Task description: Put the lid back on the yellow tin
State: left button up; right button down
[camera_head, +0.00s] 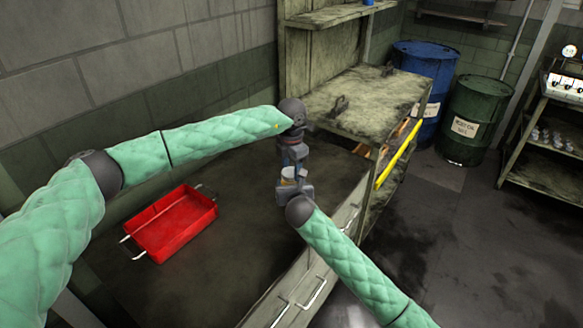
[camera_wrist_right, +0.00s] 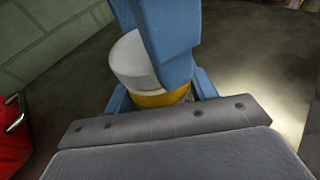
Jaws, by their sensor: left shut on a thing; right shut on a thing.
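The yellow tin (camera_wrist_right: 163,98) shows in the right wrist view, low between the blue fingers of my right gripper (camera_wrist_right: 160,92), which is shut on it. A pale grey-white lid (camera_wrist_right: 130,62) sits directly above the tin's yellow band. Whether it is fully seated is unclear. My left gripper (camera_head: 291,160) comes down from above in the head view, shut on the lid. Its blue fingers cover the right part of the lid in the wrist view. In the head view, tin and lid are small between both grippers, and my right gripper (camera_head: 290,186) is below the left one.
A red tray (camera_head: 172,226) with metal handles lies on the dark worktop (camera_head: 235,215), left of the grippers. A worn shelf unit (camera_head: 365,100) stands behind and right. Blue (camera_head: 425,75) and green (camera_head: 474,118) drums stand farther back. The worktop between tray and grippers is clear.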

pick_arm(q)
jog(key=m, duration=1)
jog(key=shift+s+m, duration=0.15)
jog(key=shift+m, duration=0.15)
jog(key=m, duration=0.5)
jog(key=shift+a+m, duration=0.1)
jog(key=shift+m, duration=0.2)
jog(key=m, duration=0.5)
jog(key=shift+a, duration=0.1)
jog(key=m, duration=0.7)
jog(key=shift+a, duration=0.1)
jog(key=m, duration=0.7)
jog(key=shift+a, duration=0.1)
jog(key=o, duration=0.9)
